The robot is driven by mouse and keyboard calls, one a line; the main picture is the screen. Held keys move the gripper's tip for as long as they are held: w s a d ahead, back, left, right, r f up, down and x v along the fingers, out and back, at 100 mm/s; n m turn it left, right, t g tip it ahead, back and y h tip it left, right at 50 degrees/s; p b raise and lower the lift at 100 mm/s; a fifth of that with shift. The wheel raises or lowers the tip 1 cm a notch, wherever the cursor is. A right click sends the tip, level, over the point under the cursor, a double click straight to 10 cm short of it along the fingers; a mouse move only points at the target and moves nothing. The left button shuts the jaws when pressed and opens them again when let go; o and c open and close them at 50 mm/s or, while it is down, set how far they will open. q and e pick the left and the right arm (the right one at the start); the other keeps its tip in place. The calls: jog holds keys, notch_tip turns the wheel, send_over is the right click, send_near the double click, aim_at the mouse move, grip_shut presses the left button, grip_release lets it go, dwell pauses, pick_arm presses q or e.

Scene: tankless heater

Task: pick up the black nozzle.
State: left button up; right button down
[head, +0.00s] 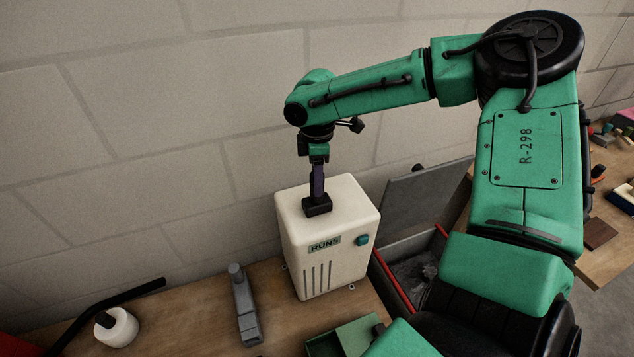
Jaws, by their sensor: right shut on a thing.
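My right gripper (317,197) points straight down over the cream heater box (318,250). Its narrow purple fingers are shut on the black nozzle (317,207), a small dark block with a wider base. The nozzle is at the top face of the heater, near its middle; I cannot tell whether it still touches that face. The heater stands upright on the wooden table (190,300), with a "RUNS" label, a teal button and dark vent slots on its front. My left gripper is not in view.
A grey tool (245,305) lies left of the heater. A white roll (117,327) with a black bar is further left. An open grey case (405,265) with red edging sits right of the heater, and a green tray (355,338) in front. A block wall is behind.

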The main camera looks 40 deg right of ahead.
jog(key=shift+r, duration=0.15)
notch_tip(320, 180, up, 20)
jog(key=shift+b, duration=0.35)
jog(key=shift+f, duration=0.2)
